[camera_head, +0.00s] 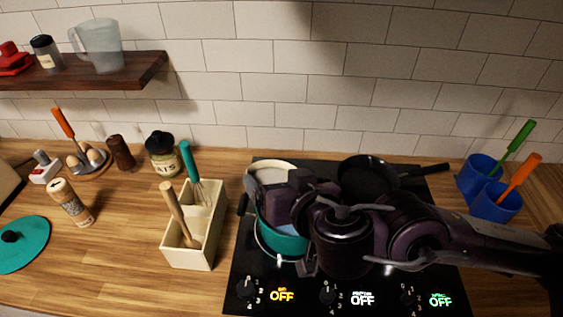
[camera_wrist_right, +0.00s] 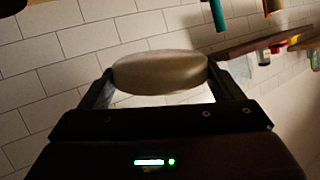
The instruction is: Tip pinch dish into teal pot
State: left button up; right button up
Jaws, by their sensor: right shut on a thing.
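The pinch dish (camera_head: 270,168) is a small pale, cream-rimmed bowl above the back of the teal pot. My right gripper (camera_head: 276,188) is shut on it; its dark wrist and arm come in from the right over the stove. In the right wrist view the dish (camera_wrist_right: 160,72) is a pale oval between the two fingers (camera_wrist_right: 160,84). It looks tilted, but its contents cannot be made out. The teal pot (camera_head: 283,244) stands on the left part of the black stove. The gripper hides much of its opening. My left gripper is not in view.
A black pan (camera_head: 368,178) sits at the back of the stove (camera_head: 245,270). A cream utensil box (camera_head: 190,250) stands left of the stove, with a whisk (camera_head: 196,185) in it. Blue cups (camera_head: 480,172) stand at right. A wooden shelf (camera_head: 120,72) hangs at upper left.

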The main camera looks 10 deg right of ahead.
jog(key=shift+w+d+r+m+h, duration=0.15)
jog(key=shift+w+r+m+h, duration=0.15)
jog(key=shift+w+r, duration=0.25)
jog(key=shift+w+d, duration=0.1)
jog(key=shift+d, duration=0.05)
jog(key=shift+d+f+m+g+p, duration=0.2)
jog(key=shift+f+m+g+p, duration=0.25)
jog(key=shift+f, duration=0.55)
jog(key=shift+w+f+g, duration=0.2)
jog(key=shift+f+g, duration=0.25)
jog(key=shift+f, duration=0.7)
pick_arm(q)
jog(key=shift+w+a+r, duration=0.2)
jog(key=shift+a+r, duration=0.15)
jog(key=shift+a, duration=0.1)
pick_arm(e)
jog(key=shift+r, duration=0.1)
